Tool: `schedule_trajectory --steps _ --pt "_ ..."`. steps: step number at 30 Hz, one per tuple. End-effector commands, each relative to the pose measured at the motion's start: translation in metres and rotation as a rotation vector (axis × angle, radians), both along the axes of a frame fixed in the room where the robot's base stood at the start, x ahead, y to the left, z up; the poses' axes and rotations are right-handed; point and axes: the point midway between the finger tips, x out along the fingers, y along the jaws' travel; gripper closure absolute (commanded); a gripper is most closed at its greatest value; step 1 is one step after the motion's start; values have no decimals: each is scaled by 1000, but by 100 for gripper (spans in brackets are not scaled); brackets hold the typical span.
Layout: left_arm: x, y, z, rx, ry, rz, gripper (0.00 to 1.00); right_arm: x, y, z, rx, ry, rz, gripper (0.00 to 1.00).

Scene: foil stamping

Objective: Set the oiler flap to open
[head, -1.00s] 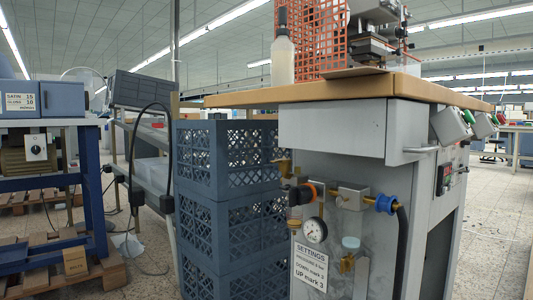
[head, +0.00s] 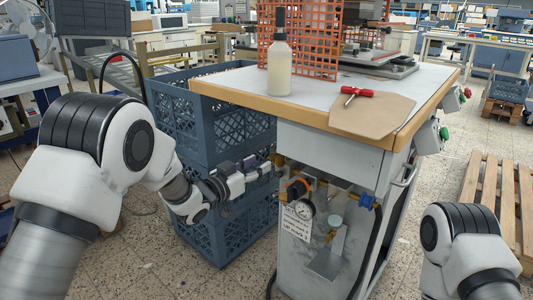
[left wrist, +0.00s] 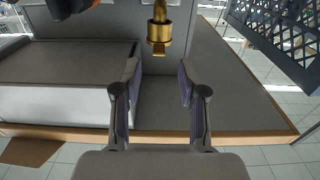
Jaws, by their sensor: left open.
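A brass oiler fitting (head: 277,160) sits on the side of the grey machine stand, just under the worktop. In the left wrist view the brass oiler (left wrist: 158,32) shows at the top middle, with a collar at its end. I cannot tell which part is its flap or how it is set. My left gripper (head: 264,168) is at the oiler's left in the head view. In the left wrist view the left gripper (left wrist: 159,85) is open and empty, its fingers spread, with the oiler beyond and between them. My right gripper is not in view.
Blue crates (head: 213,118) are stacked behind my left arm. The worktop (head: 315,99) overhangs the oiler.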

Motion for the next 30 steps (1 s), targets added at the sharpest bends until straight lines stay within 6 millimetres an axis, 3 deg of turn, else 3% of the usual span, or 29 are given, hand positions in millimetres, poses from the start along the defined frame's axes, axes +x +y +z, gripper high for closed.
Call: schedule_trajectory --steps 6,15,16,19,30 --pt "31 -22 -1 0 -1 0 58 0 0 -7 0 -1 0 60" --pt "36 -26 0 -2 1 1 58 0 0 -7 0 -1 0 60" --pt "36 -26 0 -2 1 1 65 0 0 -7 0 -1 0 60" --pt "36 -26 0 -2 1 1 100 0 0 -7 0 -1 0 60" --pt "36 -26 4 8 14 1 100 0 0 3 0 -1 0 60"
